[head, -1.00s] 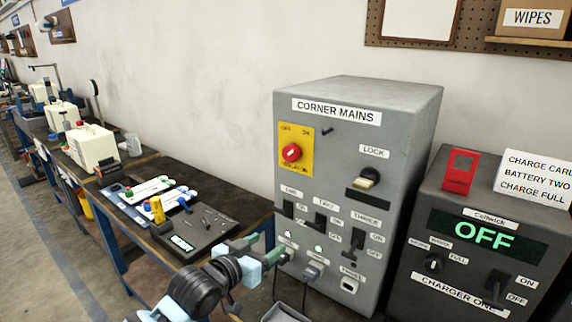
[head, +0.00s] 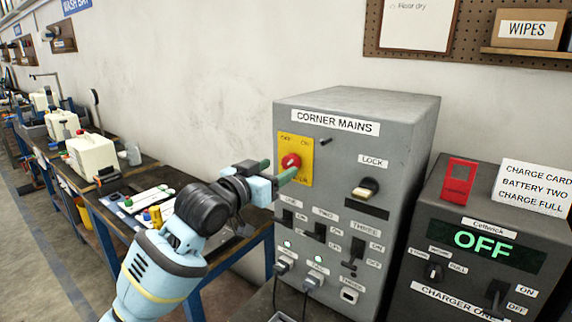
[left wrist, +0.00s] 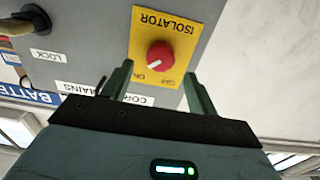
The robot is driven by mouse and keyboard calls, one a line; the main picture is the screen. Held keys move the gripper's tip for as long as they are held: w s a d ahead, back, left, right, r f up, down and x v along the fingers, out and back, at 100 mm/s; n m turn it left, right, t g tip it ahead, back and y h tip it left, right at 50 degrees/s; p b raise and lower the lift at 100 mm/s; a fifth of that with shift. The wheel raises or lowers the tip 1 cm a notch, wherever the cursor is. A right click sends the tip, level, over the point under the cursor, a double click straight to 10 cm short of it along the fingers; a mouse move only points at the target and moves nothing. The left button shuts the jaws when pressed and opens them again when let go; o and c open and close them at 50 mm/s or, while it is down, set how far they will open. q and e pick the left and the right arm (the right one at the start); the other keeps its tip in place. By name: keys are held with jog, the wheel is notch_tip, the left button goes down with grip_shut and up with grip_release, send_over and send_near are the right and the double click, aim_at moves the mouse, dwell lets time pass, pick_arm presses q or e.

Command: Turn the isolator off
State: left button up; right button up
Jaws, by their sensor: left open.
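The isolator is a red round knob (head: 291,161) on a yellow plate (head: 305,158) at the upper left of the grey CORNER MAINS box (head: 400,120). The knob also shows in the left wrist view (left wrist: 160,55), where its white mark points to the lower left, toward the ON word. My left gripper (head: 277,171) is raised in front of the plate, and its green fingers point at the knob. In the left wrist view the open fingers (left wrist: 158,72) stand either side below the knob, with nothing between them. Contact is not visible. My right gripper is not in view.
On the same box are a LOCK key (head: 365,188), several black switches and plugs with cables. A charger (head: 465,260) reading OFF stands to the right, with a red tag and a card. A workbench with white containers (head: 92,154) runs left.

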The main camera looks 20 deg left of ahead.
aim_at(288, 163)
pick_arm(q)
jog(key=shift+x, duration=2.25)
jog(key=c, duration=1)
